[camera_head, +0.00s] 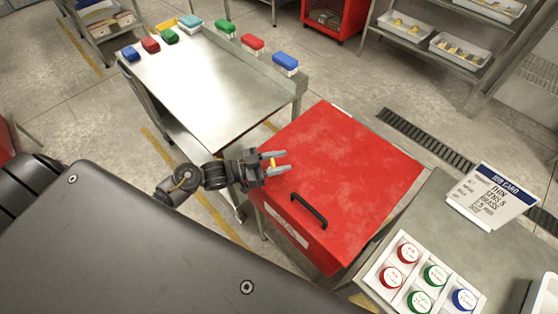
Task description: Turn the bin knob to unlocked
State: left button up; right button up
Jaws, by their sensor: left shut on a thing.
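The red bin (345,165) stands in the middle right of the head view, with a black handle (309,211) and a pale label (287,229) near its front edge. My left gripper (277,163) is over the bin's left part, its arm coming in from the left. It is shut on a small yellow piece that looks like the bin knob (272,162). The fingers hide much of it, and I cannot read its lock position. My right gripper is not in view.
A steel table (205,95) with several coloured-lid boxes along its back edge stands behind left. At the right, a grey bench (455,235) holds a job card (494,196) and a white tray (379,272) of red, green and blue round pieces. Shelves stand at the back.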

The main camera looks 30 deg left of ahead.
pick_arm(q)
jog(key=shift+r+n+t+y+p, duration=0.15)
jog(key=shift+n+t+y+p, duration=0.55)
jog(key=shift+t+y+p, duration=0.1)
jog(key=shift+w+n+t+y+p, duration=0.1)
jog(key=shift+n+t+y+p, duration=0.5)
jog(key=shift+n+t+y, duration=0.15)
jog(key=shift+w+a+n+t+y+p, duration=0.15)
jog(key=shift+n+t+y+p, duration=0.4)
jog(key=shift+y, duration=0.55)
jog(key=shift+a+n+t+y+p, duration=0.25)
jog(key=shift+n+t+y, duration=0.25)
jog(key=shift+n+y, duration=0.5)
jog(key=shift+y, duration=0.35)
jog(key=o, duration=1)
